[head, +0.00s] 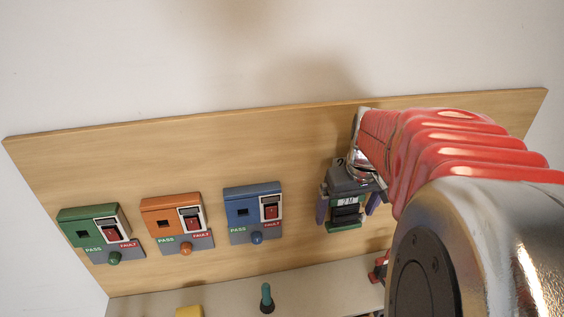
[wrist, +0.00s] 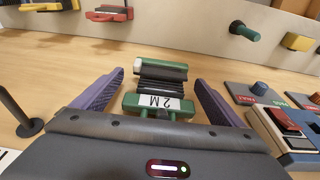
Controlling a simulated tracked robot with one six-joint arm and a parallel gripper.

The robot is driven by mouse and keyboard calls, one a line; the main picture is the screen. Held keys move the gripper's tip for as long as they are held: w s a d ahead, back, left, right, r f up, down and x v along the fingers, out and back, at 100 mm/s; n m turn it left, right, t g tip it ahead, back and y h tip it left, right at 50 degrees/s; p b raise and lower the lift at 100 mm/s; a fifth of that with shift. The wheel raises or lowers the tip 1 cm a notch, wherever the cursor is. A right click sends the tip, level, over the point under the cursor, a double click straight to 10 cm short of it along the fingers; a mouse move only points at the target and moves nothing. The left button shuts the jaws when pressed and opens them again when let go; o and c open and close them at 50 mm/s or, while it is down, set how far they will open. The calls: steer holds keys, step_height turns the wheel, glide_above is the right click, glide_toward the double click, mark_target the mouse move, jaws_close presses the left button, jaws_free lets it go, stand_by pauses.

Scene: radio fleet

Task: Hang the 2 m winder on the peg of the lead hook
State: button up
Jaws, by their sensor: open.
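The 2 m winder (head: 346,216) is a green frame wound with dark lead, with a white "2 M" label. In the wrist view the winder (wrist: 160,85) sits in front of my gripper, between its two purple fingers. My gripper (head: 347,206) is open, with a visible gap on each side of the winder. I cannot tell what supports the winder. A dark peg with a round base (wrist: 28,126) stands at the left in the wrist view; I cannot tell whether it is the lead hook. My arm hides the board's right part in the head view.
Green (head: 92,228), orange (head: 172,218) and blue (head: 252,207) test units with red switches are on the wooden board (head: 180,145). Below is a pale ledge (head: 225,288) with a green peg (head: 266,298) and a yellow block (head: 189,312). A red item (wrist: 108,13) shows in the wrist view.

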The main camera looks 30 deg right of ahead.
steer(key=shift+s+f, duration=0.15)
steer(key=shift+f, duration=0.5)
steer(key=shift+r, duration=0.45)
steer(key=v, duration=1.4)
steer(key=shift+d, duration=0.1)
steer(key=a+f+n+t, duration=0.1)
steer(key=a+f, duration=0.2)
steer(key=a, duration=0.4)
steer(key=s+a+f+n+t, duration=0.1)
steer(key=a+f, duration=0.2)
steer(key=a, duration=0.4)
steer(key=a+f+n+t, duration=0.1)
steer(key=a+f, duration=0.2)
steer(key=a, duration=0.5)
steer(key=shift+s+y, duration=0.15)
steer(key=shift+y, duration=0.25)
stand_by(2.8)
